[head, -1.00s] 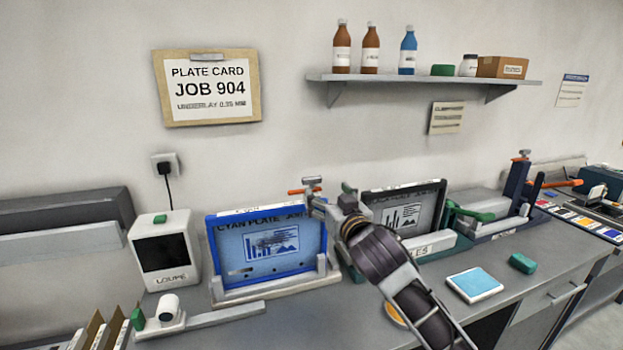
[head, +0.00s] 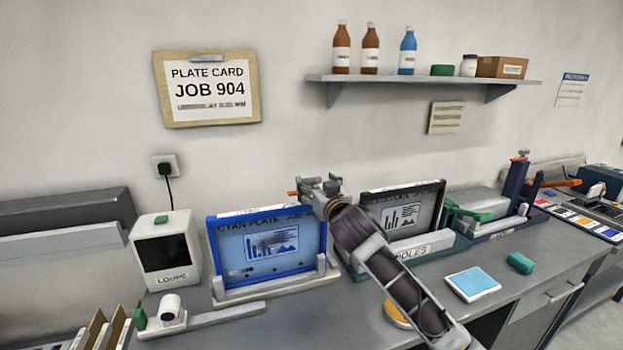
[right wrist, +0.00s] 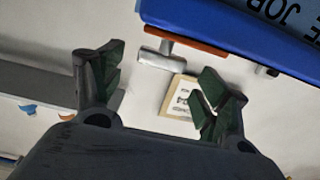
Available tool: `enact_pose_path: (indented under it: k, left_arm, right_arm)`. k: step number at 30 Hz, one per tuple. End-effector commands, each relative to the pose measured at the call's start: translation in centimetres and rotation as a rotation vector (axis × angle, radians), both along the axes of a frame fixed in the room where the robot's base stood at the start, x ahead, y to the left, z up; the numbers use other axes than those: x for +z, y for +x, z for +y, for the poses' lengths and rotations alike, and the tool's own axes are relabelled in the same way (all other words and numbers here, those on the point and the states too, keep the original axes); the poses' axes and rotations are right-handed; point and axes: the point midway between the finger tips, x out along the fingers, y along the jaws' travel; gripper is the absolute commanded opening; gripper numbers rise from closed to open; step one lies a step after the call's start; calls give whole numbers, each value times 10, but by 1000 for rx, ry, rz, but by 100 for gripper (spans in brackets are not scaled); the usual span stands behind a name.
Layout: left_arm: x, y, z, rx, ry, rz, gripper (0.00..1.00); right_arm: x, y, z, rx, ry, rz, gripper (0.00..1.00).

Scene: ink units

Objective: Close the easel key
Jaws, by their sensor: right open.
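The cyan plate (head: 268,262) stands in a blue frame on a pale easel base (head: 275,288) on the bench. The easel key appears to be the grey T-shaped handle (right wrist: 155,58) beside an orange bar (right wrist: 186,38) at the blue frame's edge in the right wrist view. In the head view only the orange bar's end (head: 292,193) shows clearly there. My right gripper (head: 320,187) is at the frame's upper right corner and hides much of the key. In the right wrist view its fingers (right wrist: 158,85) are open, with the T-handle beyond the gap between them, apparently untouched. My left gripper is not in view.
A grey plate in a dark frame (head: 402,215) stands just right of my arm. A loupe box (head: 166,250) stands left of the easel. A shelf (head: 430,79) with bottles hangs above.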

Motion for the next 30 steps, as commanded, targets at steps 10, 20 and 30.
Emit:
enact_pose_path:
  k: [10,20,30]
  left_arm:
    - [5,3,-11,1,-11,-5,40]
    - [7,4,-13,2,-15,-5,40]
    - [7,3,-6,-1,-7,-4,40]
  right_arm:
    - [1,27,9,0,0,0,75]
    - [0,42,14,0,0,0,75]
    - [0,43,14,0,0,-1,75]
